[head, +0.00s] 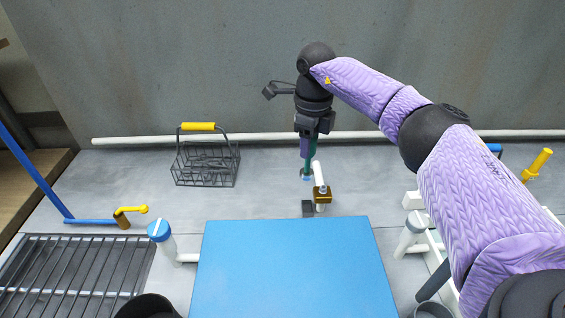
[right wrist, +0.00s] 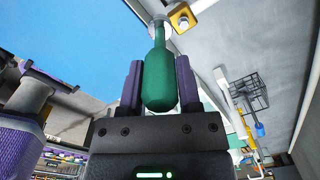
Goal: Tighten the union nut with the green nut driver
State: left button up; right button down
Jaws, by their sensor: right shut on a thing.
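My right gripper (head: 308,150) reaches in from the right in the head view, pointing down above the grey bench. It is shut on the green nut driver (head: 312,160). In the right wrist view the driver's thick green handle (right wrist: 164,80) sits between the two purple fingers, and its thin shaft runs away from the gripper. The shaft's end is at a small pale fitting (right wrist: 159,20), which looks bluish in the head view (head: 306,177). I cannot tell whether this is the union nut or whether the driver is seated on it. My left gripper is not in view.
A brass fitting (head: 323,194) on a white pipe is close beside the driver. A blue panel (head: 290,270) lies in front.

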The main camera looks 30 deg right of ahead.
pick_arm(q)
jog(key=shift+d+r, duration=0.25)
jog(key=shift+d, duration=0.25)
pick_arm(e)
jog(key=d+m, duration=0.1)
jog(key=m, duration=0.1)
jog(key=d+m, duration=0.2)
jog(key=m, duration=0.1)
jog(key=d+m, duration=0.2)
jog(key=shift+s+m, duration=0.25)
jog(key=shift+m, duration=0.15)
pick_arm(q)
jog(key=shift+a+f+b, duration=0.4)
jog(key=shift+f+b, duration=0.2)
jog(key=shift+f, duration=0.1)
pick_arm(e)
notch_tip(320, 180, down, 4)
jog(key=shift+f, duration=0.25)
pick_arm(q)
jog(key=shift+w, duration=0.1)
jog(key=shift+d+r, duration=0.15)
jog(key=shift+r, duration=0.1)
